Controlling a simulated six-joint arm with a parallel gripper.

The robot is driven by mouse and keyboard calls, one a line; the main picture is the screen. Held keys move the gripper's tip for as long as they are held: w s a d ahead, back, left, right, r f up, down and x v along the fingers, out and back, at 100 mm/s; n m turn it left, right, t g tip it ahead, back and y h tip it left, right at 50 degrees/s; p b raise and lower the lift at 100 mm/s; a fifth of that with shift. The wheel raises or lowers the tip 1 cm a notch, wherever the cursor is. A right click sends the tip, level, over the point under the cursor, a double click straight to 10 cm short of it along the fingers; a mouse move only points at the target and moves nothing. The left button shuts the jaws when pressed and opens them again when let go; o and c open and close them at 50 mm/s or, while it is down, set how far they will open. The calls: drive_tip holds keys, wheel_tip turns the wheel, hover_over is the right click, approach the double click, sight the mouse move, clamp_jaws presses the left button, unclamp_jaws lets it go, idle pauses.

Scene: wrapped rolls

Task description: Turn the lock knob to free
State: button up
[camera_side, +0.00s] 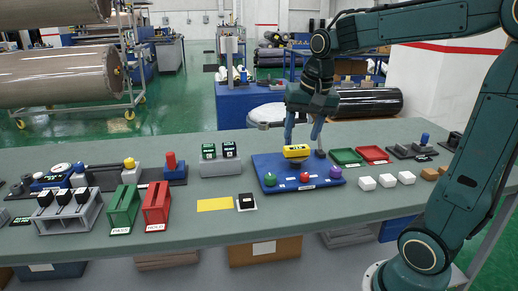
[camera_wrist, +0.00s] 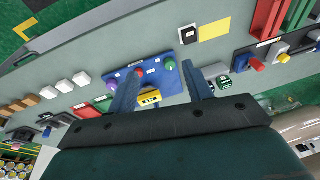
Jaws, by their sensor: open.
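A blue panel (camera_side: 268,164) lies on the bench. It carries a yellow block-shaped piece with a dark label (camera_side: 296,151), which may be the lock knob; its lettering is too small to read. A green button (camera_side: 270,179), a red button (camera_side: 304,177) and a purple button (camera_side: 335,172) line the panel's front. My gripper (camera_side: 303,141) points down over the panel's rear, fingers apart on either side of the yellow piece and empty. In the wrist view the yellow piece (camera_wrist: 149,97) is partly hidden by my gripper (camera_wrist: 161,70).
Green tray (camera_side: 345,156) and red tray (camera_side: 373,154) sit right of the panel, with several white blocks (camera_side: 387,180) in front. A yellow card (camera_side: 214,204) and black button (camera_side: 246,201) lie front left.

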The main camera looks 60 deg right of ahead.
drive_tip(key=w+d+f+m+g, duration=0.1)
drive_tip(key=w+d+f+m, duration=0.15)
drive_tip(key=d, duration=0.25)
drive_tip(key=w+d+f+m+g, duration=0.1)
drive_tip(key=w+d+f+m, duration=0.15)
drive_tip(key=d, duration=0.25)
drive_tip(key=m+y, duration=0.1)
drive_tip(key=m, duration=0.4)
hover_over(305, 175)
wheel_tip(305, 175, down, 5)
drive_tip(key=shift+d+g, duration=0.15)
drive_tip(key=shift+g, duration=0.15)
drive_tip(key=shift+f, duration=6.85)
drive_tip(key=c, duration=1)
drive_tip(key=shift+o, duration=0.2)
